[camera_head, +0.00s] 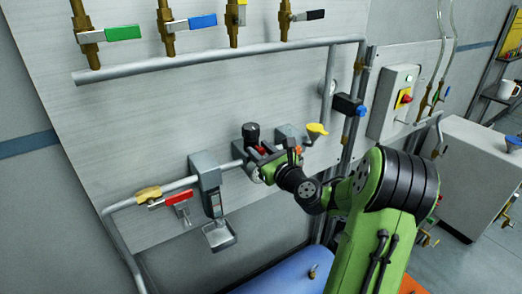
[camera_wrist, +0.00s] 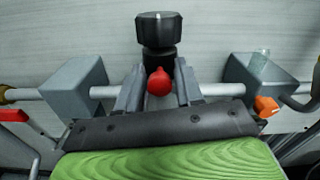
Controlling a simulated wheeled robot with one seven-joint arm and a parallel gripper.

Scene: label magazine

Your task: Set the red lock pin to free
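The red lock pin shows in the wrist view as a round red knob (camera_wrist: 160,82) in front of a black body with a ribbed black cap (camera_wrist: 158,30). In the head view a bit of red (camera_head: 264,150) shows just below the black cap (camera_head: 251,133), largely hidden by my gripper (camera_head: 258,160). In the wrist view my gripper (camera_wrist: 160,80) has its two grey fingers apart, one on each side of the red knob. Narrow gaps seem to show between the knob and the fingers. Contact at the fingertips cannot be made out.
Grey blocks (camera_wrist: 75,88) (camera_wrist: 252,78) sit on the pipe on both sides of my gripper. A red handle (camera_head: 179,198) and a grey device (camera_head: 207,178) are to the left. A yellow funnel-shaped part (camera_head: 317,129) and a black box (camera_head: 347,105) are to the right. Coloured valves line the top.

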